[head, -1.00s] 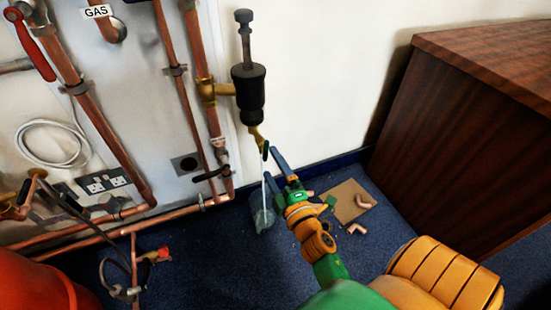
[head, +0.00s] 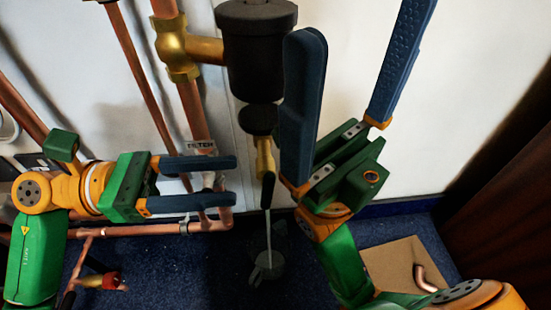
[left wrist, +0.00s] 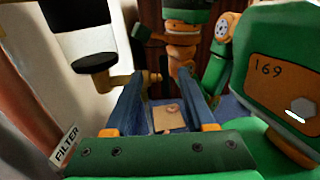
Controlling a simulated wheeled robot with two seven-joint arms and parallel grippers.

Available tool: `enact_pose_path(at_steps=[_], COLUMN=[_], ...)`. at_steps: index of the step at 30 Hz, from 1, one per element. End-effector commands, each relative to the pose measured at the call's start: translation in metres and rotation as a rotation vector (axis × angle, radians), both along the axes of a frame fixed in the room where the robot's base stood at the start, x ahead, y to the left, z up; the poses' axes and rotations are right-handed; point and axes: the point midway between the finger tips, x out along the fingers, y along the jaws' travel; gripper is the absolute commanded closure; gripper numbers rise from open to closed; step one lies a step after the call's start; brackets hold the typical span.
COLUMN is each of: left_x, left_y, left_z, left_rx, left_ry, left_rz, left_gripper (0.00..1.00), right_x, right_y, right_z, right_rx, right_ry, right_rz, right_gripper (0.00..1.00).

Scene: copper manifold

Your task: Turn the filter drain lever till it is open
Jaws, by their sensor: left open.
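The filter is a black bowl (head: 258,50) on the copper pipework. Below it is a brass drain (head: 264,155) with a dark, narrow lever (head: 268,190) hanging down.
A thin pale line, stream or tube, runs from the drain down to a clear beaker (head: 268,266). Cardboard (head: 392,264) lies on the floor, lower right. A wooden cabinet (head: 520,190) bounds the right.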

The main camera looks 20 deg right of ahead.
Motion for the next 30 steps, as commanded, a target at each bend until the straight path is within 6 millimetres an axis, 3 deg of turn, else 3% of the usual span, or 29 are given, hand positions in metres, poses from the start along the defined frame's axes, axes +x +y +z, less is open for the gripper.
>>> enact_pose_path(at_steps=[9, 19, 25, 30], left_x=[-0.017, -0.019, -0.019, -0.019], left_y=[-0.055, -0.065, -0.065, -0.064], left_z=[-0.002, 0.001, 0.001, 0.000], left_rx=[-0.001, -0.002, -0.002, -0.006], left_ry=[-0.001, 0.004, 0.004, 0.006], left_rz=[-0.005, -0.002, -0.002, -0.002], left_gripper=[0.45, 0.45, 0.99, 1.00], right_x=[-0.011, -0.012, -0.012, -0.011], right_y=[0.001, 0.002, 0.002, 0.002], right_z=[0.004, 0.007, 0.007, 0.005], right_rx=[-0.004, -0.007, -0.007, -0.007], right_ry=[-0.067, -0.075, -0.074, -0.071], right_rz=[-0.005, -0.008, -0.009, -0.008], right_gripper=[0.00, 0.00, 0.00, 0.00])
